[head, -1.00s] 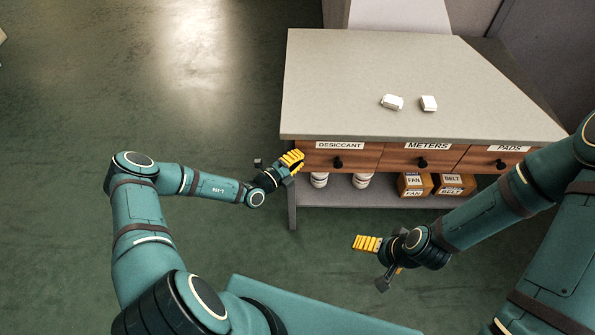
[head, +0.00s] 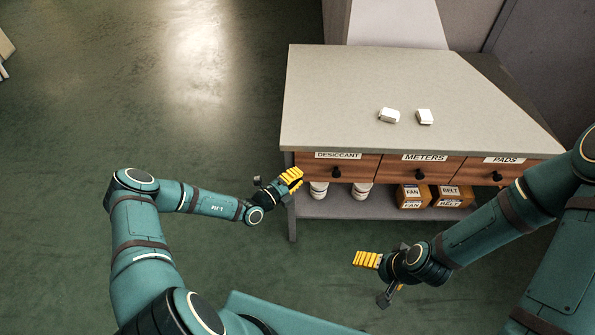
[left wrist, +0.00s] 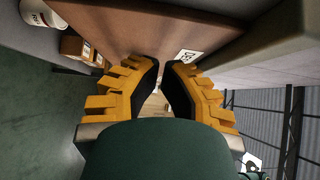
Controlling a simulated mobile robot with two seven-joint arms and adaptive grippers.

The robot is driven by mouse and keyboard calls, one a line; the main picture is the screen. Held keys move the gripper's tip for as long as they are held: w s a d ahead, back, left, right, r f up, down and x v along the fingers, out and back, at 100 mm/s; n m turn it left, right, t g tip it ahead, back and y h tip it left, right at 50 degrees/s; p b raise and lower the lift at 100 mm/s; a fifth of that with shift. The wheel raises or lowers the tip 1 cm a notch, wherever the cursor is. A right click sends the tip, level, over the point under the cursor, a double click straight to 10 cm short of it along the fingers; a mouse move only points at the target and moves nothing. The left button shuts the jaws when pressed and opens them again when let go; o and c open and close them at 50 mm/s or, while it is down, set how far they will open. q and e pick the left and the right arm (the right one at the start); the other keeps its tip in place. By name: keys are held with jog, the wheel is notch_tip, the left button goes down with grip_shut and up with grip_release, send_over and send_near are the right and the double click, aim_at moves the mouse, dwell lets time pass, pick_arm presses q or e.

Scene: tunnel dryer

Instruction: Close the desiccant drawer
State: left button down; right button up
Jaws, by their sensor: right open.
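The desiccant drawer (head: 313,168) is the leftmost of the wooden drawers under the grey worktop, with a white label and a dark round knob (head: 336,172). Its front looks about level with the neighbouring drawers; I see no clear gap. My left gripper (head: 297,180) is at the drawer's left end, very near the front; touching is unclear. In the left wrist view its fingers (left wrist: 164,72) converge with a narrow gap and nothing between them. The wooden front (left wrist: 125,30) and part of its label (left wrist: 186,56) show just beyond. My right gripper (head: 369,262) is open and empty, in front of the bench.
The meters drawer (head: 400,168) and pads drawer (head: 480,172) are to the right. The worktop (head: 350,100) carries two small white blocks (head: 389,115). White containers (head: 318,190) and labelled boxes (head: 412,196) stand on the lower shelf.

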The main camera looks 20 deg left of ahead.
pick_arm(q)
jog(key=p+v, duration=0.1)
jog(key=v, duration=0.9)
jog(key=shift+s, duration=0.2)
jog(key=s+d+m+g+h, duration=0.4)
jog(key=s+d+m+g, duration=1)
jog(key=m, duration=0.7)
jog(key=s+r+m+g+y, duration=0.1)
jog(key=s+m+g+y, duration=0.4)
jog(key=m, duration=0.9)
jog(key=w+r+m+t+y, duration=0.1)
jog(key=m, duration=0.2)
jog(key=w+r+m+t+y, duration=0.1)
jog(key=r+m+t, duration=0.1)
jog(key=m, duration=0.2)
jog(key=r+m+t+y, duration=0.1)
jog(key=r+m, duration=0.1)
jog(key=m, duration=0.2)
jog(key=shift+w+a+t+y, duration=0.25)
jog(key=shift+w+t+y, duration=0.15)
